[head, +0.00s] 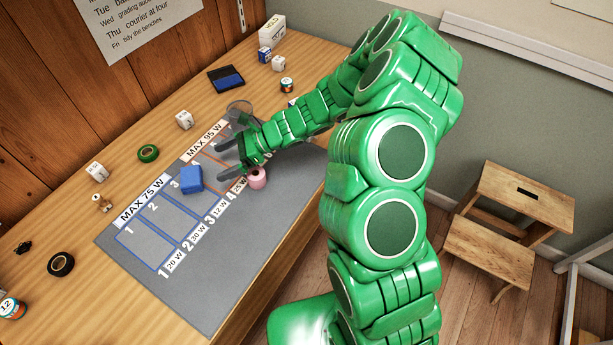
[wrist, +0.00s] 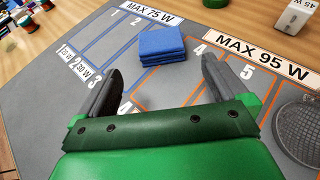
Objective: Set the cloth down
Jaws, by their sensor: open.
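The blue folded cloth (head: 192,179) lies flat on the grey mat (head: 265,215), in the area of slot 3 at the end of the MAX 75 W row. In the wrist view the cloth (wrist: 161,46) is a neat layered stack just beyond my fingertips, with bare mat between. My gripper (head: 222,160) is open and empty, low over the mat to the right of the cloth. Both fingers of my gripper (wrist: 160,70) show apart in the wrist view, and neither touches the cloth.
A pink roll (head: 257,178) stands on the mat close to my gripper. Green tape (head: 148,153), white cubes (head: 184,120) and black tape (head: 61,264) sit along the wooden bench. The front mat is clear.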

